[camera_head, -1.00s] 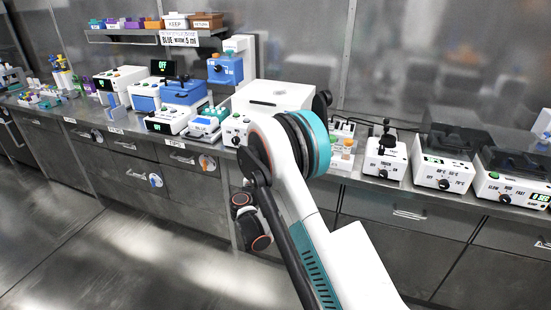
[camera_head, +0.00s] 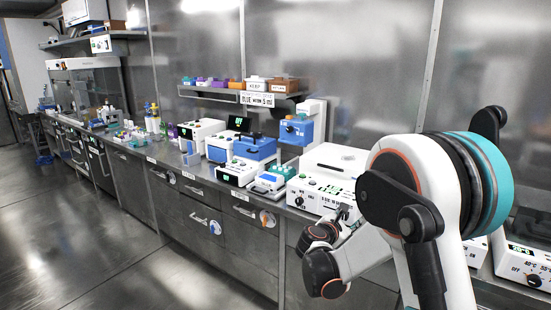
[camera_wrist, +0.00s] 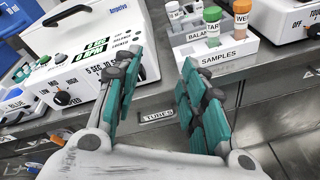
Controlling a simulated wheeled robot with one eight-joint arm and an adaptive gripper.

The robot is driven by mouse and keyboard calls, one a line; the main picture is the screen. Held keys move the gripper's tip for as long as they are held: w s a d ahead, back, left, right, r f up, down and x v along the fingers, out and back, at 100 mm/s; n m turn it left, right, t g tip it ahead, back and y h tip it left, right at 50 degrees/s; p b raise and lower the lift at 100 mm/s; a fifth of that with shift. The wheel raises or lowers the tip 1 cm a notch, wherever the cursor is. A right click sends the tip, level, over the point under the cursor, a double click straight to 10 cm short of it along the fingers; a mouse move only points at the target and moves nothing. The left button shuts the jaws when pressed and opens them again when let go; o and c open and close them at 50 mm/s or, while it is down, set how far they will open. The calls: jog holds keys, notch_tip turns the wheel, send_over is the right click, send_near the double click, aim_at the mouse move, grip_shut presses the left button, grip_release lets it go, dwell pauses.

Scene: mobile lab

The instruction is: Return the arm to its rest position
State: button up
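My arm (camera_head: 455,265) rises at the right of the head view, bent at a large white and teal joint, with its lower links folded toward the bench front. My gripper (camera_wrist: 163,72) shows in the wrist view with its two teal-padded fingers apart and nothing between them. It hangs over the bench's front edge, between a white machine with a green display (camera_wrist: 92,62) and a white rack marked SAMPLES (camera_wrist: 218,55). In the head view the gripper is small and partly hidden by the arm.
A long steel bench (camera_head: 130,160) with drawers runs along the wall, carrying several lab devices. A blue device (camera_head: 255,147) and a shelf with small bins (camera_head: 215,93) stand mid-bench. A drawer label reads TUBES (camera_wrist: 158,115). The floor (camera_head: 80,240) at left is clear.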

jog(key=s+d+r+m+g+y, duration=0.1)
jog(key=s+r+m, duration=0.25)
jog(key=s, duration=0.35)
jog(key=s+r+m+g+y, duration=0.1)
jog(key=s+r+m+y, duration=0.1)
jog(key=s+m, duration=0.3)
jog(key=s+d+r+m+g+y, duration=0.1)
jog(key=s+r+m+g, duration=0.15)
jog(key=s, duration=0.55)
jog(key=s+a+f+m+y, duration=0.1)
jog(key=s+m, duration=0.4)
jog(key=s, duration=0.5)
jog(key=s+a+m+y, duration=0.4)
jog(key=s+a+m, duration=0.1)
jog(key=s, duration=0.6)
jog(key=shift+s+a+f+m, duration=0.2)
jog(key=shift+a+f+m, duration=0.2)
jog(key=shift+m, duration=0.3)
dwell(0.7)
